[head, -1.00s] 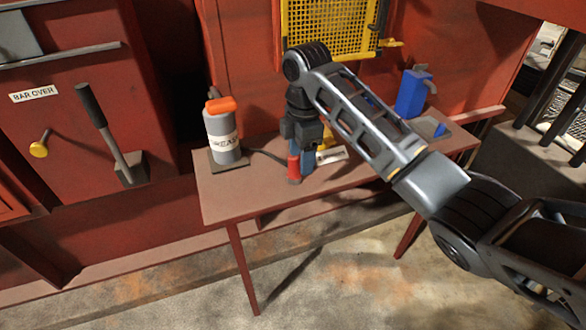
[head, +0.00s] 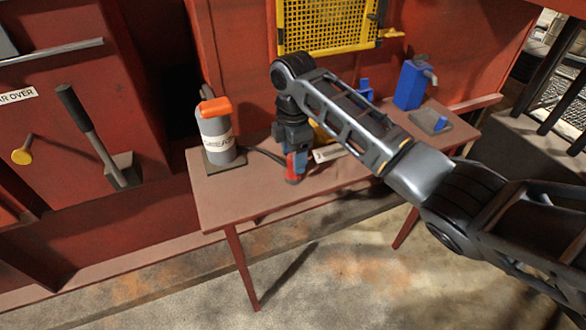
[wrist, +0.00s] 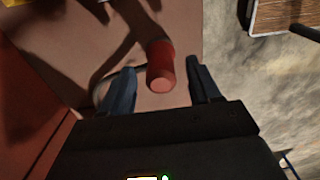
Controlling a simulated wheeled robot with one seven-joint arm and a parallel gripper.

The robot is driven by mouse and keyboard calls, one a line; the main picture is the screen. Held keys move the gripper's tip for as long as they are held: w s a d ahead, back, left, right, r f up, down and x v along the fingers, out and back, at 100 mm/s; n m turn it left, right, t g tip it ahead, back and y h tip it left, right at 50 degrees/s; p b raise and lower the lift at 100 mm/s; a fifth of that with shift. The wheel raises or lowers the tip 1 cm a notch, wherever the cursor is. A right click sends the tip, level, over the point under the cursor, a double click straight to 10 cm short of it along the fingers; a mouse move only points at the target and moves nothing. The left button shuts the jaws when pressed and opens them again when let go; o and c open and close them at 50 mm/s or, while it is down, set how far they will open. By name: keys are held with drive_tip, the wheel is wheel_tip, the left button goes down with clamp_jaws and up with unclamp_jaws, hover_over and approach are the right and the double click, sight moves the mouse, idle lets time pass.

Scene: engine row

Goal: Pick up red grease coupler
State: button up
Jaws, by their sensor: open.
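The red grease coupler (wrist: 161,62) shows in the wrist view as a short red cylinder between the two fingers of my open gripper (wrist: 160,85). A band of clear space shows between it and each finger in that view. In the head view the coupler (head: 292,172) shows at the table's front part, partly hidden by my gripper (head: 298,162). The gripper points down at it from above, with blue fingers close around it. I cannot tell the exact height of the fingertips against the coupler.
A grey grease canister (head: 216,138) with an orange top stands left on the red table (head: 240,196), a dark hose running from it toward the coupler. A blue can (head: 411,86) and a grey tray (head: 418,120) are at the right. A white label (head: 328,154) lies behind my gripper.

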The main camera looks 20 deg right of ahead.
drive_tip(key=shift+f, duration=1.35)
drive_tip(key=shift+c, duration=0.3)
clamp_jaws()
